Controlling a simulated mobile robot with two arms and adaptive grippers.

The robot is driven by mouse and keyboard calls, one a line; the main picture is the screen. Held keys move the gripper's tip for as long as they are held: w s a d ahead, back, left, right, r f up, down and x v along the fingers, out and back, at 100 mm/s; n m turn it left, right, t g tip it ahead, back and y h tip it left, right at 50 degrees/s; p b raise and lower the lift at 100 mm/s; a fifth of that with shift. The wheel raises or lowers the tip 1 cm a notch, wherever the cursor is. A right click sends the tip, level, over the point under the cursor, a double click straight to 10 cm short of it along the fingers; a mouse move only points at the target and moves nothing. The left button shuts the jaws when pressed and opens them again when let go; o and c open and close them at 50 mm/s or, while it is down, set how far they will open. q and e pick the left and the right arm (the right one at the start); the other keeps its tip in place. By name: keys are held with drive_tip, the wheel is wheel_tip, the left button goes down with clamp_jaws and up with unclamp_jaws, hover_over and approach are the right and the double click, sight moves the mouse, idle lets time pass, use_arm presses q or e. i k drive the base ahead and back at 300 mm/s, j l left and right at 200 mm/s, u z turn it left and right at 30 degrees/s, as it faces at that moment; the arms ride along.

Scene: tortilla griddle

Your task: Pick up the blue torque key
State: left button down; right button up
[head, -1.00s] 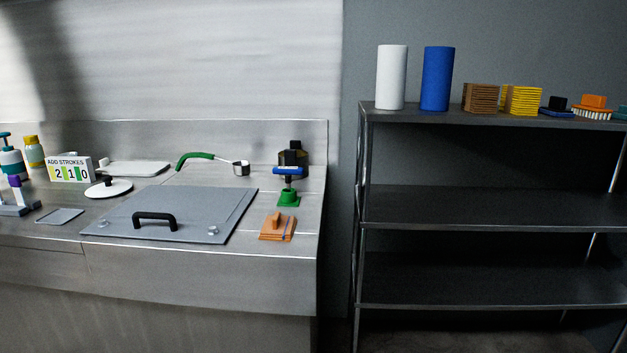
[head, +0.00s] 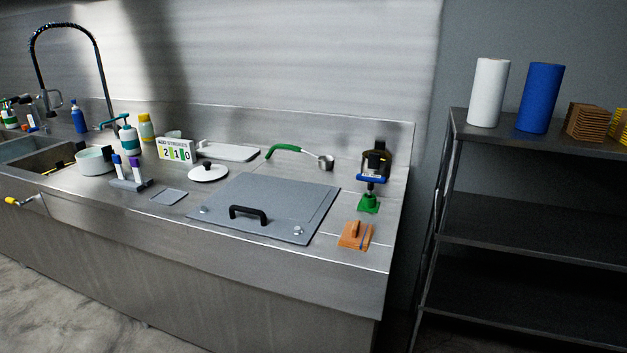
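A blue T-shaped bar handle (head: 371,179), which looks like the blue torque key, stands upright above a green base (head: 368,204) near the right end of the steel counter. A black dark-bodied object (head: 376,160) stands close behind it. I cannot tell whether the blue bar is separate from the green base. A small grey stand (head: 131,184) farther left holds upright pieces with a blue top (head: 117,159) and a purple top (head: 134,163). Neither of my grippers is in view.
A flat griddle plate (head: 270,202) with a black handle lies left of the green base. An orange block (head: 356,235) sits in front of it. A green-handled ladle (head: 287,149) and white lid (head: 208,172) lie behind. A dark shelf (head: 520,142) stands right, across a gap.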

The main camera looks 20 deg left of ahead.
sight(371, 178)
drive_tip(key=j+u, duration=0.85)
